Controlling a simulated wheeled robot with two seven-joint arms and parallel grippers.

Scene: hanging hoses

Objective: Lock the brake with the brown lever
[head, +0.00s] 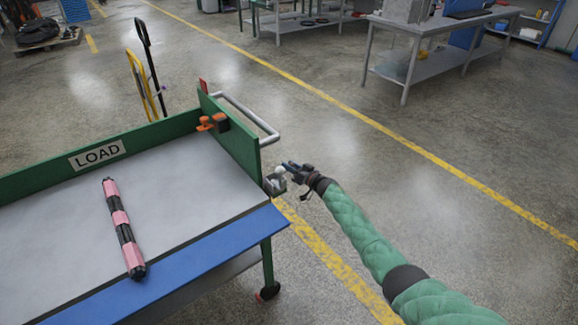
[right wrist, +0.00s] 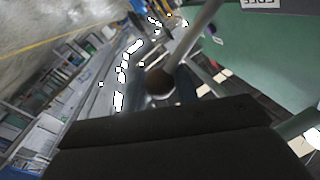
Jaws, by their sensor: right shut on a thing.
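The brown lever shows in the right wrist view as a grey rod with a brown ball knob (right wrist: 160,81) at its end. My right gripper (right wrist: 168,100) is shut on it, with the knob just beyond the dark gripper body. In the head view my right gripper (head: 289,172) is beside the right end of the green cart (head: 232,136), below its handle. A small pale ball (head: 279,171) and a grey bracket (head: 272,185) sit there, between gripper and cart. The gripper hides the brown knob in this view. My left gripper is out of view.
A pink and black roll (head: 122,228) lies on the cart top, near a LOAD sign (head: 97,154). An orange and black tool (head: 213,123) and a grey handle (head: 250,115) are at the right end. A caster (head: 267,292) stands below. Floor to the right is open.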

